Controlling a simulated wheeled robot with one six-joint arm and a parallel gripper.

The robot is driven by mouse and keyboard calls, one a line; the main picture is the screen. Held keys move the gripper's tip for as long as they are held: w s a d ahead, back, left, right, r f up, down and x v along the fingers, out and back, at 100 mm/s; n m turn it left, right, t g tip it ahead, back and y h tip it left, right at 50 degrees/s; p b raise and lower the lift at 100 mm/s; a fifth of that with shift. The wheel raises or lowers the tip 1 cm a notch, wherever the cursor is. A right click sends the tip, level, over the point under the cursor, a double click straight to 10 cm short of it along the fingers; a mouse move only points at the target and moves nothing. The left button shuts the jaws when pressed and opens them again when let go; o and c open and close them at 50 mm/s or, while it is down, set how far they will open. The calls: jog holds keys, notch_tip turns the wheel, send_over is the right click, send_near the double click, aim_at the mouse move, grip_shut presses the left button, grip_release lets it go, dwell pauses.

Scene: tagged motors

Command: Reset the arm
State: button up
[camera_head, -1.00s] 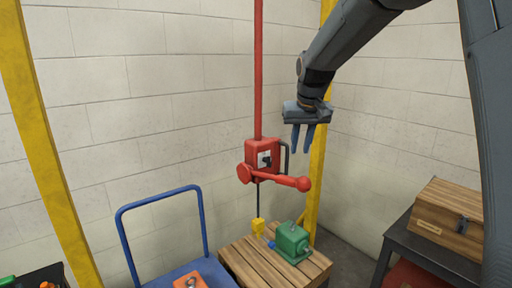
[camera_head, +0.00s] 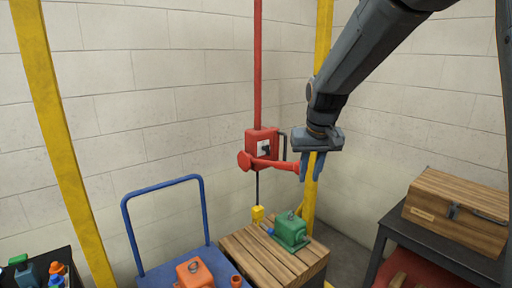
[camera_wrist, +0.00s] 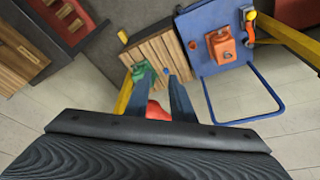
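My gripper (camera_head: 312,166) hangs from the arm at the upper right of the head view, fingers pointing down.
A green motor (camera_head: 291,231) stands on a wooden crate (camera_head: 250,256). A blue cart (camera_head: 141,262) carries an orange motor (camera_head: 194,274). A wooden box (camera_head: 455,216) sits on a dark table at right. A yellow post (camera_head: 66,150) stands at left.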

jog(key=s+d+f+g+b, duration=0.1)
jog(key=s+d+f+b, duration=0.1)
jog(key=s+f, duration=0.8)
jog(key=s+d+f+g+b, duration=0.1)
jog(key=s+f+b, duration=0.3)
jog(key=s+f, duration=0.6)
jog(key=shift+s+d+f+m+b, duration=0.2)
jog(key=shift+s+d+m+b, duration=0.25)
jog(key=shift+s, duration=0.75)
